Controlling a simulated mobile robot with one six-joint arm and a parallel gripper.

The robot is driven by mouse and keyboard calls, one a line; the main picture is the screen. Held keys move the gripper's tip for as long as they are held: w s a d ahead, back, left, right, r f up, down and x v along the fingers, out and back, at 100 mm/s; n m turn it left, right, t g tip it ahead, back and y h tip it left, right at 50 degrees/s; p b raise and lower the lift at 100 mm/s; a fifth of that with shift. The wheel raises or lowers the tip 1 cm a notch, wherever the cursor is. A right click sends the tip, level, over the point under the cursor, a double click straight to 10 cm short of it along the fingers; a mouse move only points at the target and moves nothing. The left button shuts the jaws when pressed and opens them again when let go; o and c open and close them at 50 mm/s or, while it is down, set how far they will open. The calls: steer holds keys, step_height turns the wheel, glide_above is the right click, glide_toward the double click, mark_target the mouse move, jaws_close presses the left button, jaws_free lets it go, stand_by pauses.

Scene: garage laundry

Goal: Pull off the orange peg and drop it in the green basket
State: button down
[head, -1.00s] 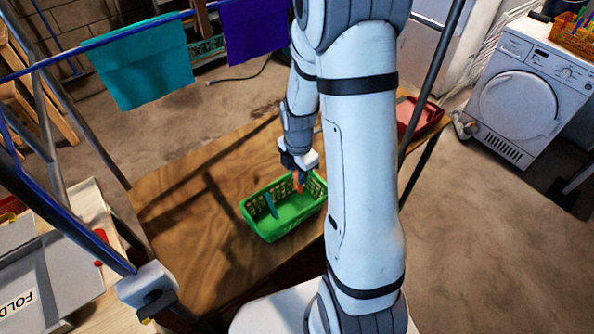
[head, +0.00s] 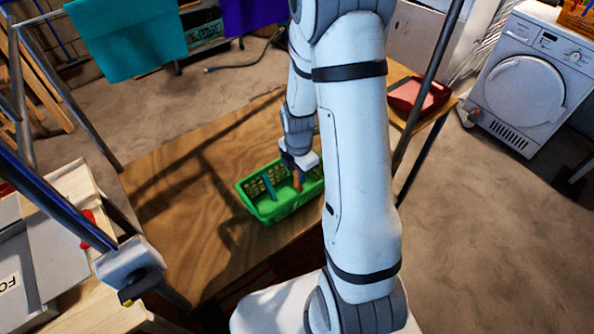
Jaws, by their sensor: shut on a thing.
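The orange peg (head: 297,181) is in my gripper (head: 297,172), which is shut on it. The peg hangs down over the right part of the green basket (head: 268,217), below or near rim height; I cannot tell whether it touches the basket floor. The basket stands on the wooden table. A blue-teal peg (head: 269,186) is in the left part of the basket. My arm hides the basket's right end.
A teal cloth (head: 128,38) and a purple cloth (head: 252,14) hang at the top. A red tray (head: 418,98) is at the table's far right. The wooden table (head: 165,190) is bare left of the basket. Dark rack poles (head: 60,205) stand at left.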

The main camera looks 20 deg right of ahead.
steer(key=shift+f, duration=0.25)
steer(key=c, duration=1.2)
jaws_free()
steer(key=shift+c, duration=0.2)
steer(key=shift+r, duration=0.1)
steer(key=shift+r, duration=3.95)
steer(key=s+a+r+m+t, duration=0.3)
steer(key=s+r+m, duration=1.1)
steer(key=m, duration=0.7)
steer(key=shift+s+a+r+m, duration=0.3)
steer(key=shift+a+r, duration=0.3)
steer(key=shift+r, duration=0.85)
steer(key=shift+w, duration=0.1)
